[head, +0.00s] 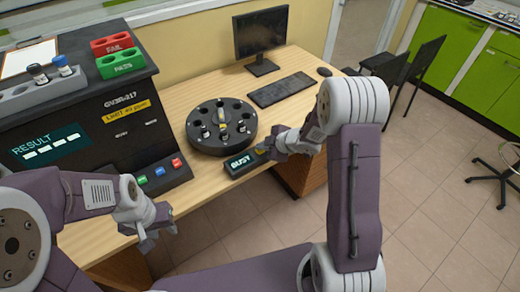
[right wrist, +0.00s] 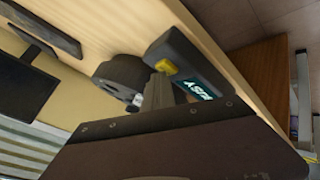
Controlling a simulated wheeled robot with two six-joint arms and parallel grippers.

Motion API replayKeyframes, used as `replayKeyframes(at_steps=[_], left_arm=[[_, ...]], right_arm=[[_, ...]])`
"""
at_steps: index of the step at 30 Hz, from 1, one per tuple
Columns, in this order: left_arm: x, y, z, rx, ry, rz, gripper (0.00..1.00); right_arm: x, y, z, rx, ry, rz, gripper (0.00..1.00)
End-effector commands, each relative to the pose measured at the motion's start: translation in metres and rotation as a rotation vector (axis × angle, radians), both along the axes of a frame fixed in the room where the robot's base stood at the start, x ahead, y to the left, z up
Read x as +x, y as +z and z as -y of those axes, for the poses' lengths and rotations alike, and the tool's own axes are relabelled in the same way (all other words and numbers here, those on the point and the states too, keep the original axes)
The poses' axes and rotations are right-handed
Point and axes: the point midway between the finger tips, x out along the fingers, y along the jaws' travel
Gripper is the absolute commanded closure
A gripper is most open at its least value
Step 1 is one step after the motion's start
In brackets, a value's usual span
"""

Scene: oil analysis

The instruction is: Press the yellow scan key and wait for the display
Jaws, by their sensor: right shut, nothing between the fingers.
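A small dark scan box (head: 236,171) sits at the table's front edge, and its display (head: 240,161) reads BUSY. The yellow scan key (head: 261,150) is at its right end, partly covered by my right gripper (head: 266,151). In the right wrist view the yellow key (right wrist: 165,67) shows just beyond the shut, empty fingertips (right wrist: 158,80); I cannot tell whether they touch it. The display (right wrist: 202,88) is lit there too. My left gripper (head: 158,232) is open and empty in front of the table's left part.
A round black carousel (head: 207,143) with several vials stands behind the scan box. A large dark analyser (head: 105,130) showing RESULT is at left, with red FAIL (head: 112,42) and green PASS (head: 121,65) trays on top. A monitor (head: 261,32) and keyboard (head: 282,90) are behind.

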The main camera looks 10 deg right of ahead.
Motion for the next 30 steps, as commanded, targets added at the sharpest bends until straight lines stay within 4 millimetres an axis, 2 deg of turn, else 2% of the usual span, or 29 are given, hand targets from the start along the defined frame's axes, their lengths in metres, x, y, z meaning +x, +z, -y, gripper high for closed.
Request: replayKeyframes(at_steps=[5, 15, 25, 30], left_arm=[[0.000, 0.002, 0.000, 0.000, 0.000, 0.000, 0.64], [0.000, 0.021, 0.000, 0.000, 0.000, 0.000, 0.64], [0.000, 0.021, 0.000, 0.000, 0.000, 0.000, 0.64], [0.000, 0.034, 0.000, 0.000, 0.000, 0.000, 0.64]], right_arm=[[-0.001, 0.001, 0.000, -0.001, 0.001, -0.002, 1.00], [0.000, 0.019, 0.000, 0.000, -0.001, -0.002, 1.00], [0.000, 0.019, 0.000, -0.001, 0.000, -0.001, 1.00], [0.000, 0.032, 0.000, -0.001, 0.000, -0.001, 1.00]])
